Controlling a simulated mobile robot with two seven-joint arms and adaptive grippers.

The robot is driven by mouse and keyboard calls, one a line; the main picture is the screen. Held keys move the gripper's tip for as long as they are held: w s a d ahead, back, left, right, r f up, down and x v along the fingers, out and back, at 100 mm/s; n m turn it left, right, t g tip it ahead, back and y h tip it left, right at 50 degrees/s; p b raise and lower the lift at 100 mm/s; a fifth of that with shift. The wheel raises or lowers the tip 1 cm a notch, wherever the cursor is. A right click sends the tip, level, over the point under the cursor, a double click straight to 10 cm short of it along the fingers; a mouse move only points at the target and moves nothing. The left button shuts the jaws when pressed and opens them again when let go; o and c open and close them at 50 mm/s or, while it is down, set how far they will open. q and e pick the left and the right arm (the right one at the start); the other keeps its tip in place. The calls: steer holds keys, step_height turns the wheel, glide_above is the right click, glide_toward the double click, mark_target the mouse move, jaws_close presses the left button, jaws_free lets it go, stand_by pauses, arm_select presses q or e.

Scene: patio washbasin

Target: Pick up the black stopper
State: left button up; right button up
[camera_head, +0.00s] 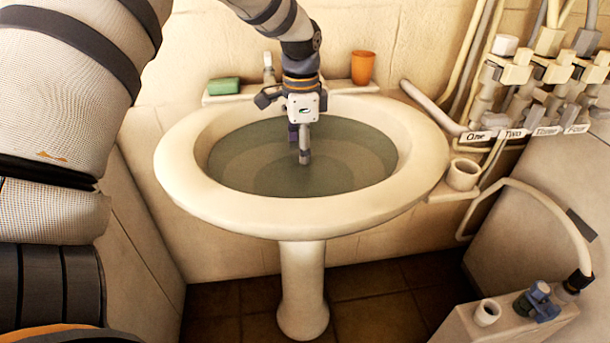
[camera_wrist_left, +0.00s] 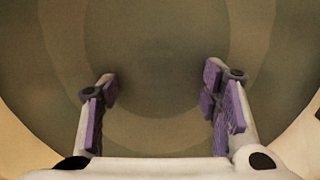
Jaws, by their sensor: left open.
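The white washbasin (camera_head: 240,212) stands on a pedestal and holds murky grey-green water (camera_head: 345,165). I cannot make out a black stopper in either view; the water is cloudy and my gripper covers part of the basin. My left gripper (camera_head: 299,147) points down over the middle of the basin, its lower finger at or near the water. In the left wrist view the same gripper (camera_wrist_left: 160,85) shows two purple-padded fingers spread apart with nothing between them. My right gripper is not in view.
A green soap bar (camera_head: 224,86), a tap (camera_head: 268,70) and an orange cup (camera_head: 363,67) are behind the basin. A white cup-shaped holder (camera_head: 463,174) is at its right. Labelled pipes and valves (camera_head: 540,75) fill the upper right. A box with a blue valve (camera_head: 540,300) is lower right.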

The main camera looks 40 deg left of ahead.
mark_target(304, 176)
arm_select(q)
steer(key=f, duration=0.3)
steer(key=shift+d+f, duration=0.25)
steer(key=shift+d, duration=0.1)
steer(key=shift+w+f, duration=0.1)
steer(key=shift+f, duration=0.35)
steer(key=shift+r, duration=0.1)
steer(key=c, duration=1.2)
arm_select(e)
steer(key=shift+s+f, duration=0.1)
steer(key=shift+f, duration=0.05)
arm_select(q)
steer(key=shift+c, duration=0.2)
